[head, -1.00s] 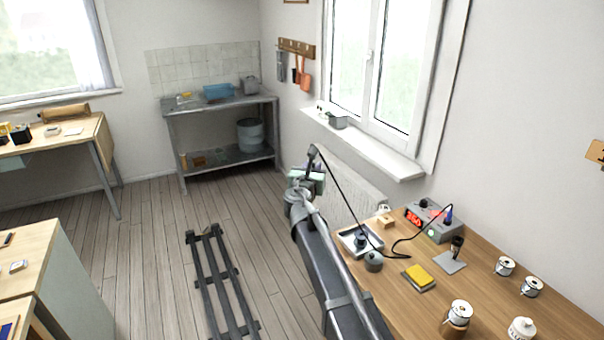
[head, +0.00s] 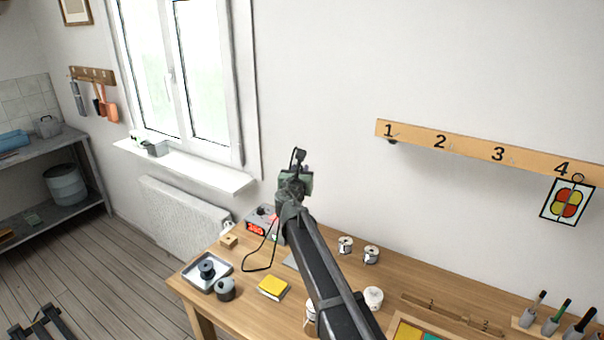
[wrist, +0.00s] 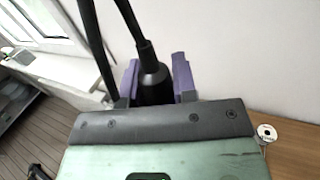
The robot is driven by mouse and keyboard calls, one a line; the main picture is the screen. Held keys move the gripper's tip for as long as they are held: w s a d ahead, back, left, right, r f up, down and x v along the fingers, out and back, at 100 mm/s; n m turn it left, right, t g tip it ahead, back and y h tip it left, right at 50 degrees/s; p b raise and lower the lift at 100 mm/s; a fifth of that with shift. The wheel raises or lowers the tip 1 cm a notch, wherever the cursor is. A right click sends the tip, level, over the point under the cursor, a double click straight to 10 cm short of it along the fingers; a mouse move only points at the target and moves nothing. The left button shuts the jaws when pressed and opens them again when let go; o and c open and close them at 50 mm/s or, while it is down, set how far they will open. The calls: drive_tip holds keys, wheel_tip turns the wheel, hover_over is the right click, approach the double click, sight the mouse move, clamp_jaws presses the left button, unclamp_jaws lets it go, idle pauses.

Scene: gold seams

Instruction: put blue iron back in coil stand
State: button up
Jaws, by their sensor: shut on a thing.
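My gripper (head: 298,168) is raised above the back of the workbench, in front of the wall. In the wrist view its two purple fingers are shut on the black handle of the iron (wrist: 153,82), whose cord runs up out of the picture. No blue shows on the visible part of the iron, and its tip is hidden. The grey soldering station (head: 259,221) with a red display stands on the bench, just left of my arm. The coil stand is mostly hidden behind my arm; only an edge of its grey base (head: 290,261) shows.
A tray (head: 190,275) with a dark spool, a round grey pot (head: 226,290) and a yellow sponge (head: 272,287) lie left of my arm. Two white-and-metal cups (head: 345,244) and a white jar (head: 373,298) stand to its right. A black cord (head: 248,270) loops over the bench.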

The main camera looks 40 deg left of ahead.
drive_tip(key=shift+s+a+f, duration=0.15)
drive_tip(key=shift+s+f, duration=0.05)
drive_tip(key=shift+f, duration=0.05)
drive_tip(key=shift+f+b, duration=0.4)
drive_tip(key=shift+b, duration=0.25)
wheel_tip(320, 180, down, 3)
drive_tip(key=b, duration=0.3)
drive_tip(key=shift+s+f+b, duration=0.1)
drive_tip(key=shift+f+b, duration=0.55)
idle(1.1)
